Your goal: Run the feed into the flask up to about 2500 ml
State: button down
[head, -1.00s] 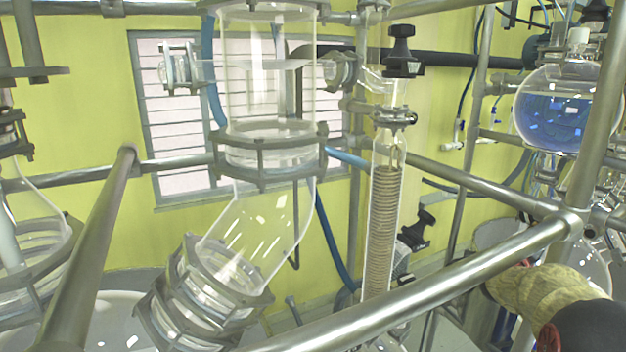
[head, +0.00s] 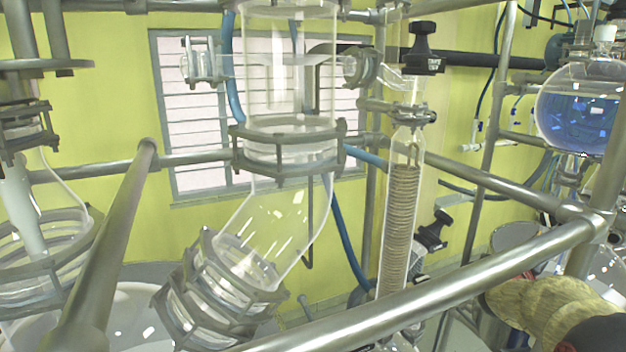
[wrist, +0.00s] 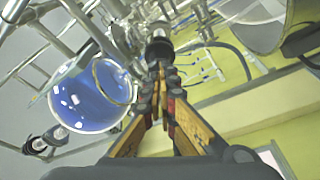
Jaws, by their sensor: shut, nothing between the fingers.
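A round glass flask (head: 580,112) partly filled with blue liquid hangs at the upper right of the head view. A round vessel with blue liquid (wrist: 85,103) also shows left of the fingers in the wrist view. I cannot read any volume marks on it. My gripper (wrist: 165,82) is shut and empty in the wrist view, its tips pointing at a dark, knob-like fitting (wrist: 159,48) just beyond them. I cannot tell whether they touch it. My gripper does not show in the head view. Which part is the feed valve is not clear.
Steel frame rails (head: 440,290) cross the foreground. A clear glass column (head: 290,75) and a coil condenser (head: 401,225) with a black knob (head: 422,60) stand in the middle. A louvred window (head: 195,130) is in the yellow wall.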

aim_at(552, 222)
jog(key=w+a+f+m+g+h+b, duration=0.1)
jog(key=w+a+f+m+g+b, duration=0.2)
jog(key=b, duration=0.9)
jog(key=w+d+r+g+p, duration=0.1)
jog(key=d+r+p, duration=0.1)
jog(key=d, duration=0.5)
jog(key=shift+d+r+g, duration=0.25)
jog(key=shift+d+g, duration=0.05)
jog(key=shift+d, duration=0.1)
jog(key=shift+w+d+p, duration=0.1)
jog(key=shift+p, duration=0.2)
